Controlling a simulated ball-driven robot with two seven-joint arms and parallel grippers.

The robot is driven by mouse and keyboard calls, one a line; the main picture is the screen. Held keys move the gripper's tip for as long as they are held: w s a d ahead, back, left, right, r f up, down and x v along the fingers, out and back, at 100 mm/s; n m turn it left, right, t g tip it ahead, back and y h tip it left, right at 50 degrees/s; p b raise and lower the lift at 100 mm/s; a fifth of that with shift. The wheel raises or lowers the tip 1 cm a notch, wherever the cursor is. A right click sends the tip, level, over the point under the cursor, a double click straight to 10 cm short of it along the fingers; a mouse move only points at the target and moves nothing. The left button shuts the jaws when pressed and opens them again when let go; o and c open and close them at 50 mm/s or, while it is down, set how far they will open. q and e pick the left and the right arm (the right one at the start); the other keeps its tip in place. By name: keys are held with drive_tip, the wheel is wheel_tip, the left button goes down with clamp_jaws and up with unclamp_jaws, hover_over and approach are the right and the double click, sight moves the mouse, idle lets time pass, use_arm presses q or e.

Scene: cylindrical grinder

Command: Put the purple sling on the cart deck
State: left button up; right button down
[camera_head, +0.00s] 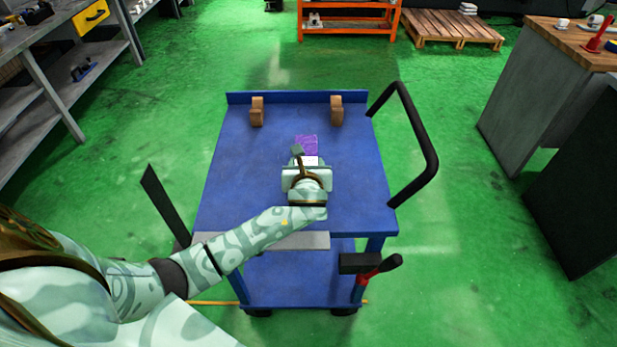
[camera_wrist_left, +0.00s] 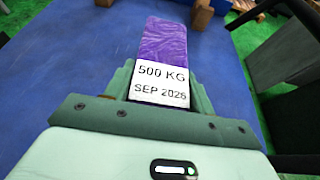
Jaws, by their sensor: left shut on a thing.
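The purple sling (camera_head: 307,142) shows just beyond my left gripper, over the middle of the blue cart deck (camera_head: 235,190). In the left wrist view the sling (camera_wrist_left: 163,42) is a flat purple strip with a white label (camera_wrist_left: 161,84) reading "500 KG SEP 2026". My left gripper (camera_head: 305,160) is shut on the sling near the label; its fingers (camera_wrist_left: 160,88) lie either side of the label. I cannot tell whether the sling touches the deck. My right gripper is not in view.
Two brown wooden blocks (camera_head: 257,111) (camera_head: 336,111) stand at the deck's far edge. A black handle (camera_head: 428,150) rises at the cart's right side. A red-and-black tool (camera_head: 372,266) is at the front right. The deck around the sling is mostly clear.

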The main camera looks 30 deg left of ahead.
use_arm(q)
drive_tip(key=shift+w+a+f, duration=0.1)
drive_tip(key=shift+w+f, duration=0.1)
drive_tip(key=f+b, duration=0.1)
drive_tip(key=f, duration=0.1)
drive_tip(key=f+b, duration=0.1)
drive_tip(key=shift+w+a+f+b, duration=0.1)
drive_tip(key=shift+w+f+b, duration=0.1)
drive_tip(key=shift+f+b, duration=0.15)
drive_tip(key=shift+r, duration=0.15)
drive_tip(key=o, duration=1.2)
